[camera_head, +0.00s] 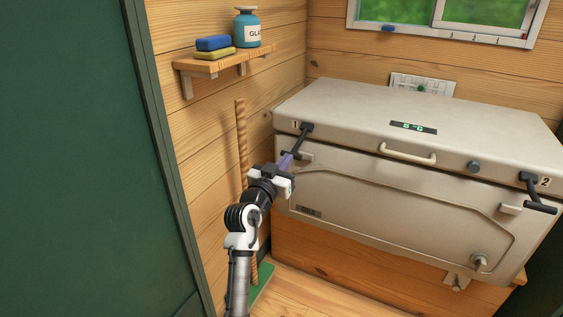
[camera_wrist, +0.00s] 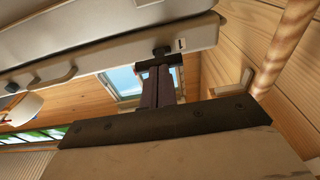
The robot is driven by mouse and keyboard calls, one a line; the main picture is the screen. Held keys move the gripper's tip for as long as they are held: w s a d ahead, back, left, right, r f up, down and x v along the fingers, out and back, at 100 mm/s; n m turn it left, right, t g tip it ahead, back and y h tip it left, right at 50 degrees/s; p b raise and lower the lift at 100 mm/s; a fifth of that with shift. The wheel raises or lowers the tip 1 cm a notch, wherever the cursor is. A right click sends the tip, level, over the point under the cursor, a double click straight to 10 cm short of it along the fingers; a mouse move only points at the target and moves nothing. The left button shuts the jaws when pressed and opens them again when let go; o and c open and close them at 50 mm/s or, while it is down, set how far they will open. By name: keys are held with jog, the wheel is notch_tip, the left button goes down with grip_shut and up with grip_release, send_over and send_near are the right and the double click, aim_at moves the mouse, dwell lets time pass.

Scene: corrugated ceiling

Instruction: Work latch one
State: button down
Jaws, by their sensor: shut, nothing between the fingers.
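Latch one (camera_head: 302,133) is a dark lever beside the "1" mark on the left front edge of a cream chest lid (camera_head: 350,113). It slants out and down from the lid edge. My gripper (camera_head: 288,158), with purple fingers, is at its lower end and hides part of it. In the wrist view the shut fingers (camera_wrist: 158,88) point up at the dark latch bar (camera_wrist: 160,58), just below the "1" mark. I cannot tell whether they touch it. A pale catch (camera_head: 305,156) sits on the chest front to the right of the fingertips.
Latch two (camera_head: 535,193) hangs out at the right front corner. A cream handle (camera_head: 407,154) and a small display (camera_head: 413,128) are in the middle. A wall shelf (camera_head: 222,62) holds a bottle and sponges. A wooden pole (camera_head: 241,145) stands just left of my arm.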

jog(key=w+d+f+t+b, duration=0.1)
jog(key=w+d+f+b, duration=0.2)
jog(key=w+f+b, duration=0.4)
jog(key=shift+w+f+b, duration=0.35)
jog(key=shift+f+b, duration=1)
jog(key=shift+b, duration=2.95)
jog(key=shift+d, duration=0.15)
